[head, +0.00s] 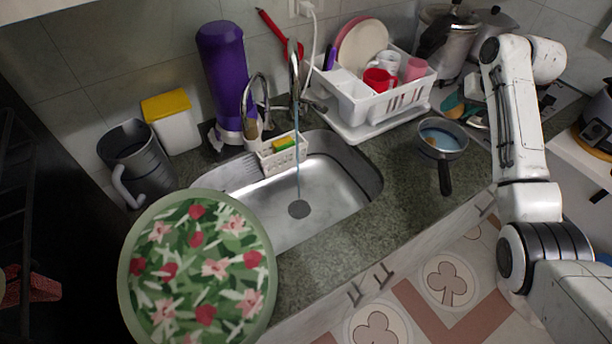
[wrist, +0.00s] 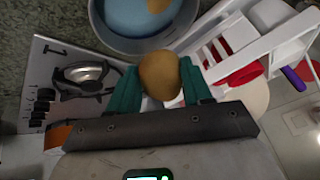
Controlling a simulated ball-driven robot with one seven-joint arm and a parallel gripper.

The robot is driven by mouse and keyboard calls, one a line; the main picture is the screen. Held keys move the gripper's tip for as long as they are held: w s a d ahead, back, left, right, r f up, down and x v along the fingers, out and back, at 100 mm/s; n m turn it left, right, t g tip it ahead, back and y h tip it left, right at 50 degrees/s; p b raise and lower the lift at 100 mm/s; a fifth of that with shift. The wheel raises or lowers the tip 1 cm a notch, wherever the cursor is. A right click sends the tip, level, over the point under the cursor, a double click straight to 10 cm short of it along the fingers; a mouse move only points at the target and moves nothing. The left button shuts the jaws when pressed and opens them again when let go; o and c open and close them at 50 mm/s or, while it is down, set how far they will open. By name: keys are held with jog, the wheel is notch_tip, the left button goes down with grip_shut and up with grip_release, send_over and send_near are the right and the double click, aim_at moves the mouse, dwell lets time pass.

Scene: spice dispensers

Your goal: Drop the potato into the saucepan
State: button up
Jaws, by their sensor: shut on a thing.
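The saucepan (head: 445,152) sits on the counter right of the sink, its dark handle pointing to the front. Its inside is blue, and a small brown item lies in it. In the wrist view the saucepan (wrist: 120,42) is at the top, cut by the frame edge. My gripper (wrist: 160,80) has teal fingers shut on the brown potato (wrist: 160,75), with the potato just short of the pan's rim in the picture. Its height over the pan is hard to judge. In the head view, teal patches behind the saucepan seem to be my fingers, partly hidden.
A white dish rack (head: 400,98) with cups and plates stands left of the saucepan. The sink (head: 335,180) has running water. Metal pots (head: 447,40) stand at the back. A stovetop (wrist: 45,75) shows at left in the wrist view.

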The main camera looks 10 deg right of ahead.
jog(key=shift+f+b, duration=1.85)
jog(key=shift+f, duration=0.35)
jog(key=o, duration=1.2)
jog(key=shift+c, duration=0.2)
jog(key=v, duration=1)
jog(key=shift+s+r+b, duration=0.2)
jog(key=shift+r+b, duration=0.15)
jog(key=shift+r, duration=0.05)
